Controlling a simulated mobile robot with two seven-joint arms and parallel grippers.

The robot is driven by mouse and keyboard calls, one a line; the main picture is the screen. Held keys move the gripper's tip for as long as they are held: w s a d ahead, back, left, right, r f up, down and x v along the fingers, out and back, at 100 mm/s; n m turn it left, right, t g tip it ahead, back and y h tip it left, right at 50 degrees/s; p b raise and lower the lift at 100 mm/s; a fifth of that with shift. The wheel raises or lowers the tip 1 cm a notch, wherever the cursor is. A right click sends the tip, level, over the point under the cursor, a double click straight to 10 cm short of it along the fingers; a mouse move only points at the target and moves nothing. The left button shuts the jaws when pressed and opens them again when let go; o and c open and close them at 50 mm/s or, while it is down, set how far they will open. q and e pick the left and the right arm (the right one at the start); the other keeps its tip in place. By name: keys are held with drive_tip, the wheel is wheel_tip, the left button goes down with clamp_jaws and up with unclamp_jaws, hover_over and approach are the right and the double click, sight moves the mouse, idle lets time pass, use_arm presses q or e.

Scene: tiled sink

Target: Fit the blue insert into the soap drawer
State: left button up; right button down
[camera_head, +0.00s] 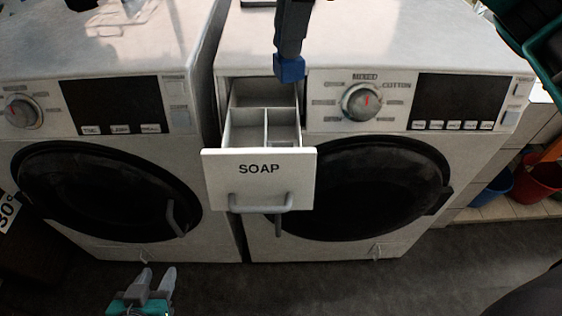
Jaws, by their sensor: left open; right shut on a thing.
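The soap drawer (218,165) is pulled out of the right washing machine, with a white front marked SOAP and a grey handle. Light dividers split its inside into compartments, which look empty where I can see them. The small blue insert (289,70) is at the drawer's rear right, by the upper edge of the opening. I cannot tell if it touches the drawer. My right gripper (290,50) comes down from the top edge, dark and seen narrowly, shut on the insert. My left gripper (152,281) is at the bottom left, low in front of the machines, its grey fingers apart and empty.
The left washing machine (100,105) stands beside the right washing machine (395,72). The MIXED/COTTON dial (361,102) sticks out just right of the drawer opening. A green crate (547,55) is at the upper right. Blue and red buckets (540,178) stand at right. The floor in front is clear.

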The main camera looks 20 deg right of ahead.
drive_tip(key=m, duration=0.1)
drive_tip(key=r+m, duration=0.1)
drive_tip(key=a+r+m, duration=0.1)
drive_tip(key=shift+s+r+m+t+b, duration=0.25)
drive_tip(key=shift+s+m+t+b, duration=0.05)
drive_tip(key=shift+s+m+b, duration=0.1)
drive_tip(key=shift+f, duration=0.2)
drive_tip(key=shift+f+b, duration=0.9)
drive_tip(key=shift+f, duration=8.8)
drive_tip(key=shift+f+b, duration=0.3)
drive_tip(key=c, duration=1.2)
unclamp_jaws()
drive_tip(key=shift+r, duration=0.15)
drive_tip(key=shift+o, duration=0.2)
